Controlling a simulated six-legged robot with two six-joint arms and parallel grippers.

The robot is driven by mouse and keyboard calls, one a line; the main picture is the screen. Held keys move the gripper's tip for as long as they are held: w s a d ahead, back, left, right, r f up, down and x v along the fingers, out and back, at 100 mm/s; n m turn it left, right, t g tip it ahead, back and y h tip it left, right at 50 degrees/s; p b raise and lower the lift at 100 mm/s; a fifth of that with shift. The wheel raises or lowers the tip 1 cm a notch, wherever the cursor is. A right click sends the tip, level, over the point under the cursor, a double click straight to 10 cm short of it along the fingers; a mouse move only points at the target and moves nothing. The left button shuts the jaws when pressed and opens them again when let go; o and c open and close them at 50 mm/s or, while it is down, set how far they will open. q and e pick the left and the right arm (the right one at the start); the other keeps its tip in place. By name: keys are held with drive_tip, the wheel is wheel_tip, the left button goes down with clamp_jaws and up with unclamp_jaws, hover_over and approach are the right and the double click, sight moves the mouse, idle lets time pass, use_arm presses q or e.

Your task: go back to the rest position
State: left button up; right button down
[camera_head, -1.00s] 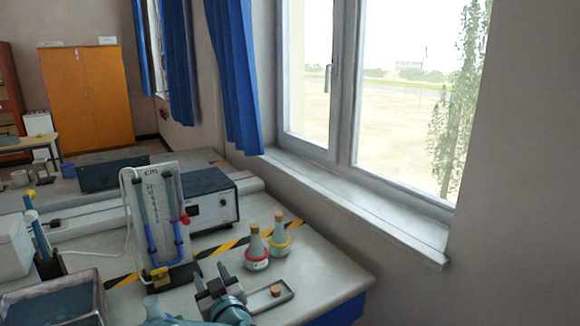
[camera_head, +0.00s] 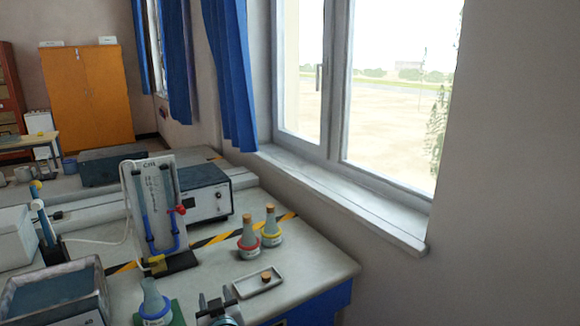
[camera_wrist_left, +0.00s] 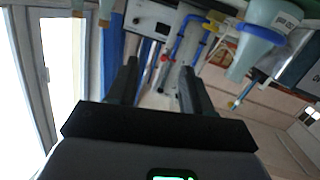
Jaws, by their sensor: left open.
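My left gripper (camera_head: 215,299) is at the bottom edge of the head view, over the near part of the bench. Its two fingers stand apart with nothing between them in the left wrist view (camera_wrist_left: 159,75). A grey conical flask with a blue ring (camera_head: 154,301) stands on a green mat (camera_head: 178,315) to the left of the gripper, apart from it. The flask also shows in the left wrist view (camera_wrist_left: 262,35). My right gripper is not in view.
Two corked flasks, red-ringed (camera_head: 248,241) and yellow-ringed (camera_head: 271,229), stand behind a small tray (camera_head: 246,290) holding a cork (camera_head: 266,276). A tube board (camera_head: 152,205), a power box (camera_head: 205,192) and a grey bin (camera_head: 60,292) stand farther left. The window wall bounds the right.

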use_arm(q)
drive_tip(key=s+d+f+m+g+h, duration=0.1)
drive_tip(key=s+f+m+g+h, duration=0.15)
drive_tip(key=s+f, duration=0.7)
drive_tip(key=s+d+f+m+g+h, duration=0.15)
drive_tip(key=s+f+g+h, duration=0.35)
drive_tip(key=f, duration=0.7)
drive_tip(key=s+d+f+g+h, duration=0.1)
drive_tip(key=s+f+g, duration=0.2)
drive_tip(key=s, duration=0.8)
drive_tip(key=s+d+f+g+h, duration=0.1)
drive_tip(key=s+d+f+g, duration=0.1)
drive_tip(key=s, duration=1)
drive_tip(key=shift+s+d+f+g, duration=0.2)
drive_tip(key=shift+f+g, duration=0.5)
drive_tip(key=shift+g, duration=0.35)
drive_tip(key=shift+w+h, duration=0.15)
drive_tip(key=shift+h, duration=0.1)
